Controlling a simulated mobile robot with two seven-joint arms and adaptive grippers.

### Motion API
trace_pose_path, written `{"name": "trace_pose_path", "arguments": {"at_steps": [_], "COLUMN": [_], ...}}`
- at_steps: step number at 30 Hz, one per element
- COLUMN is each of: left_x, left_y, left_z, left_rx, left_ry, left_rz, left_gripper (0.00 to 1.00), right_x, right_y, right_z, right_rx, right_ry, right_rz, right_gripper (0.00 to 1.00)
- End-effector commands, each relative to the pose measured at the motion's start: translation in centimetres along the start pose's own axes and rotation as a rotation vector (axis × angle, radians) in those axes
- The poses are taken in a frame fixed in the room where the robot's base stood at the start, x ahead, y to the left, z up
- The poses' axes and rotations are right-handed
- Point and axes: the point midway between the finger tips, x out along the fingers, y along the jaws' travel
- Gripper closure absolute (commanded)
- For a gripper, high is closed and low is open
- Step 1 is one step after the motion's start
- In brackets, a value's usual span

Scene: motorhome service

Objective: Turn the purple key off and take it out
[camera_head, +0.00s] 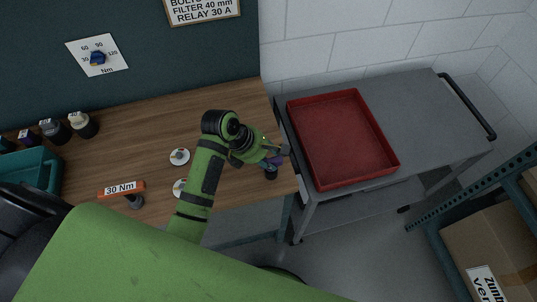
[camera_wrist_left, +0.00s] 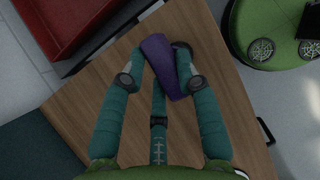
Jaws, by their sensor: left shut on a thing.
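The purple key (camera_head: 274,161) is at the right end of the wooden workbench (camera_head: 140,135). It also shows in the left wrist view (camera_wrist_left: 162,62) as a flat purple piece lying between the two teal fingers. My left gripper (camera_head: 276,155) is shut on the purple key, with one finger on each side of it. A small dark round part (camera_head: 270,174) shows just below the key in the head view. The gripper hides part of the key, and I cannot tell whether the key sits in the dark part or how far it is turned. My right gripper is not in view.
A red tray (camera_head: 391,163) lies empty on a grey cart (camera_head: 425,110) right of the bench. A box (camera_head: 490,240) stands lower right.

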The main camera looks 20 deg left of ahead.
Motion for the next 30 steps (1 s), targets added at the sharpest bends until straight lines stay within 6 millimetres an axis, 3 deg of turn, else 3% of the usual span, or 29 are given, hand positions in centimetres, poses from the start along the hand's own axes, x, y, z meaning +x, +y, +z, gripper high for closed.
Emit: {"name": "trace_pose_path", "arguments": {"at_steps": [19,20,21,22,30], "left_x": [1.8,1.7,1.7,1.7,1.7], "left_y": [-0.2,-0.2,-0.2,-0.2,-0.1], "left_z": [-0.9,-0.9,-0.9,-0.9,-0.9], "left_rx": [-0.002,-0.001,-0.001,-0.001,0.0], "left_ry": [0.0,-0.001,-0.001,-0.001,0.0], "left_rz": [-0.001,-0.001,-0.001,-0.001,-0.001], "left_gripper": [1.0,0.6,0.44,0.41,0.41], "right_x": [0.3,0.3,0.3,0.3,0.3], "right_y": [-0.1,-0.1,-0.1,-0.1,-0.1], "right_z": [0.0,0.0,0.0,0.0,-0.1], "right_rx": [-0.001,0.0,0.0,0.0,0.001], "right_ry": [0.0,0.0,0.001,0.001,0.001], "right_rz": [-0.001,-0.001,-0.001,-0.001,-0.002], "right_gripper": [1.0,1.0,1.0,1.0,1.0]}}
